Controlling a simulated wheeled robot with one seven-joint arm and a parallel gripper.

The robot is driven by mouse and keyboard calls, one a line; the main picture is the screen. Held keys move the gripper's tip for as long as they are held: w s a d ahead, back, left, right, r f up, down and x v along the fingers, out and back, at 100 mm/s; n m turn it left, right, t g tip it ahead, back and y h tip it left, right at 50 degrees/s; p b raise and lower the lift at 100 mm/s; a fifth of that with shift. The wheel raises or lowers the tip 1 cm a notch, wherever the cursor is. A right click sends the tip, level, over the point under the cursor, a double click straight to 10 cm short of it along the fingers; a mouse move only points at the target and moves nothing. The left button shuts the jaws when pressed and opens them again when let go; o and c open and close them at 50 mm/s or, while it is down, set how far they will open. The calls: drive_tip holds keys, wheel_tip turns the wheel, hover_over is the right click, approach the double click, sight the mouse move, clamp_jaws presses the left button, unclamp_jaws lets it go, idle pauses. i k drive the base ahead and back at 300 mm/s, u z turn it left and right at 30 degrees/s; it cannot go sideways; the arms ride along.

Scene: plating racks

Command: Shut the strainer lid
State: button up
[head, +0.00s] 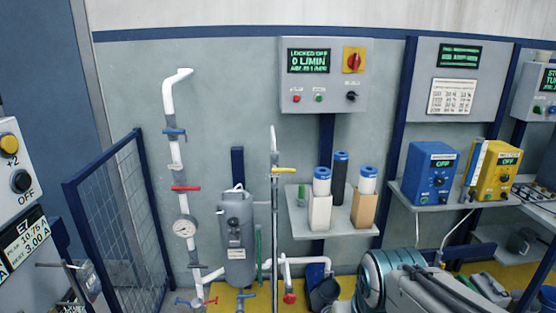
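A grey upright cylindrical vessel (238,245) stands left of centre among white pipes. It has a pale bail-like handle at its top, and the lid's state is too small to tell. I cannot tell for sure that this vessel is the strainer. My arm, grey with a teal rounded part, reaches in at the bottom right. No gripper fingers show, so my gripper is not in view.
White piping (175,150) with coloured valve handles and a gauge (184,228) stands left of the vessel. A mesh guard (120,220) is farther left. A shelf (300,223) holds filter cartridges. A dark bucket (323,294) sits low beside my arm.

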sight(328, 287)
drive_tip(key=u, duration=0.05)
drive_tip(key=k, duration=1.15)
drive_tip(key=z, duration=0.85)
drive_tip(key=i, duration=1.45)
drive_tip(key=u, duration=0.85)
